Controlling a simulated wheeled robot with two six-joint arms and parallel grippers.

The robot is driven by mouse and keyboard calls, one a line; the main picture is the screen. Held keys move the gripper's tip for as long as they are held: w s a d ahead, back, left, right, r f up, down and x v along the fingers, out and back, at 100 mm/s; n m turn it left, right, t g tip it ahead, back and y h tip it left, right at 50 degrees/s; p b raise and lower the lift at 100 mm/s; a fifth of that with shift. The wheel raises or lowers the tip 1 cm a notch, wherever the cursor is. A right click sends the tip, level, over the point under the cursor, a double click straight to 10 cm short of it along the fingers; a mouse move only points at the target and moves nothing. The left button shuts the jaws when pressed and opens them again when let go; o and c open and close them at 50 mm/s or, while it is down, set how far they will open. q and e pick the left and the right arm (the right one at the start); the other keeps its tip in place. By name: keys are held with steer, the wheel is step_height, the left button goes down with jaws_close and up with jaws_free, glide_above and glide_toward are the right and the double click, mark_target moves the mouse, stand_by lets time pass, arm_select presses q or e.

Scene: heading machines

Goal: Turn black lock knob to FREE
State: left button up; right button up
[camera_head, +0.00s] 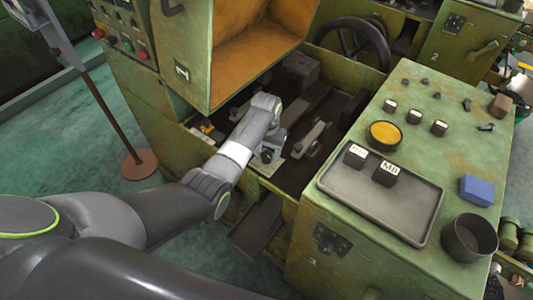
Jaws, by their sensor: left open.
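My left arm reaches from the lower left into the open bay of the green machine. My left gripper (271,151) is at its end, pointing down over a pale plate (265,168) in the bay, and it is open. A small dark knob-like part (267,156) shows at the fingertips; it looks like the black lock knob. I cannot tell whether the fingers touch it or which way it points, and the lettering is too small to read. My right gripper is not in view.
A grey metal lever (311,138) stands just right of the gripper. The open green cabinet box (185,45) overhangs the bay at the upper left. On the right, a green cabinet top holds a grey tray (375,205), a blue block (476,189) and a dark cup (469,238).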

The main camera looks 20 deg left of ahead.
arm_select(q)
steer(key=shift+f, duration=0.7)
steer(key=shift+c, duration=0.4)
steer(key=c, duration=0.9)
steer(key=shift+r, duration=0.1)
